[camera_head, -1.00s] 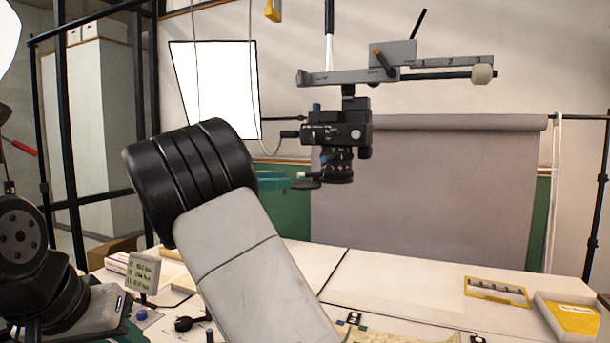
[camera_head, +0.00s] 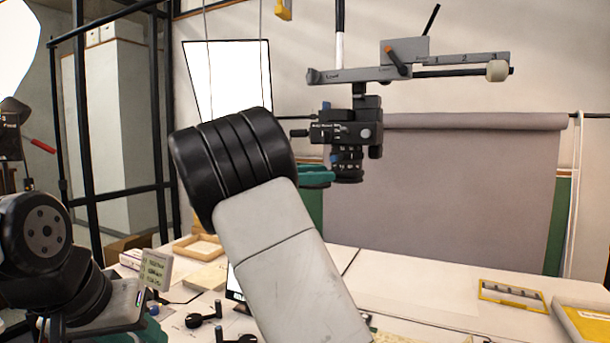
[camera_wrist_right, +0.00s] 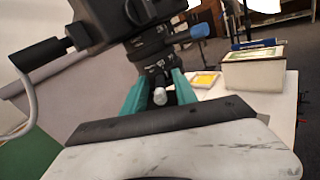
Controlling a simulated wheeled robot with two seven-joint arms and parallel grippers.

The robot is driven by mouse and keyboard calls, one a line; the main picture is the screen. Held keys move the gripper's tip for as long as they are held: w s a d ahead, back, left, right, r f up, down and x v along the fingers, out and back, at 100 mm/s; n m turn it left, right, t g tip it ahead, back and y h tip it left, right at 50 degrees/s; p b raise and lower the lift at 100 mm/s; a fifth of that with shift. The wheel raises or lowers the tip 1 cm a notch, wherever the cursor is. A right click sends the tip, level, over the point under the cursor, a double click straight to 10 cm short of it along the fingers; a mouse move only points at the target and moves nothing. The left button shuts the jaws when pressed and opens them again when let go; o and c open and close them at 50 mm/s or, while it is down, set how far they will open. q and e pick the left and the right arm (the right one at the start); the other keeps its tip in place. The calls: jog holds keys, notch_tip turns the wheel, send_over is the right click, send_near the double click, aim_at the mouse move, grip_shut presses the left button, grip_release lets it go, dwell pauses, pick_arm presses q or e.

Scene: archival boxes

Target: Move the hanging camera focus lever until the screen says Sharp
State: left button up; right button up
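The black hanging camera (camera_head: 345,132) points down from a grey overhead arm. Its ringed lens (camera_head: 347,165) is at the bottom. My right gripper (camera_head: 318,176) has teal fingers at the lens's left side. In the right wrist view it is open (camera_wrist_right: 160,92), with the pale-tipped focus lever (camera_wrist_right: 160,96) between the fingers and a gap visible at each side. The lever is hidden in the head view. A small grey display (camera_head: 155,270) with lines of text stands on the table, too small to read. My left gripper (camera_head: 140,336) is mostly cut off at lower left.
A dark-edged screen (camera_head: 235,288) is partly hidden behind my right arm. A grey backdrop (camera_head: 465,200) hangs behind. The table's middle right is clear.

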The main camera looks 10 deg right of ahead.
jog(key=shift+c, duration=0.2)
grip_shut()
dwell(1.1)
